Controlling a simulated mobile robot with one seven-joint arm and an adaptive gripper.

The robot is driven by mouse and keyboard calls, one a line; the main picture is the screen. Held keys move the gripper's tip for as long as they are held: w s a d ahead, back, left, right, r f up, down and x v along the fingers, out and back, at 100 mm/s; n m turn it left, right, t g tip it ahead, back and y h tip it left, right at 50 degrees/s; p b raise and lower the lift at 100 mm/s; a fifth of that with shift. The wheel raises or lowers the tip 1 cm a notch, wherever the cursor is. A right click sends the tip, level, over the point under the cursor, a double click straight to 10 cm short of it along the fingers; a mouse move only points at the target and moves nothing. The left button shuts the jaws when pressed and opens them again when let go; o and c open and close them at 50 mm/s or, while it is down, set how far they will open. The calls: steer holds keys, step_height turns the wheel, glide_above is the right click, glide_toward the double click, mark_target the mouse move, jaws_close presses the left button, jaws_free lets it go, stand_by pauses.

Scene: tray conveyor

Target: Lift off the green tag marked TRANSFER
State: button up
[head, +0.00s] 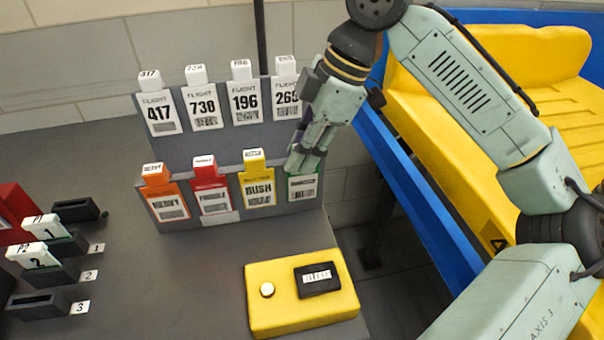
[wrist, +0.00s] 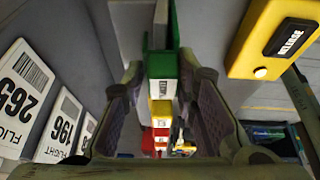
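The green tag (head: 303,190) hangs at the right end of the lower rack row in the head view, partly covered by my gripper (head: 304,163). Its lettering cannot be read. In the wrist view the green tag's top (wrist: 163,66) lies between the two fingers of my gripper (wrist: 168,76). The fingers stand apart, with a gap showing beside the tag, and do not appear closed on it. The tag is still in its rack slot.
Beside it hang a yellow RUSH tag (head: 257,184), a red tag (head: 211,189) and an orange tag (head: 163,195). White flight tags (head: 243,98) fill the upper row. A yellow button box (head: 273,312) stands in front; a blue-edged conveyor (head: 425,215) is right.

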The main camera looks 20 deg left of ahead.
jaws_close()
stand_by(0.4)
steer(key=shift+r, duration=0.6)
steer(key=r, duration=0.5)
steer(key=shift+s+r, duration=0.2)
steer(key=w+d, duration=0.3)
steer(key=d, duration=0.3)
steer(key=w+d, duration=0.2)
steer(key=d, duration=0.5)
steer(key=shift+w+r+b, duration=0.2)
steer(key=shift+w+b, duration=0.15)
steer(key=shift+w, duration=0.05)
steer(key=shift+r, duration=0.15)
step_height(320, 180, up, 6)
steer(key=p, duration=0.9)
steer(key=shift+r, duration=0.1)
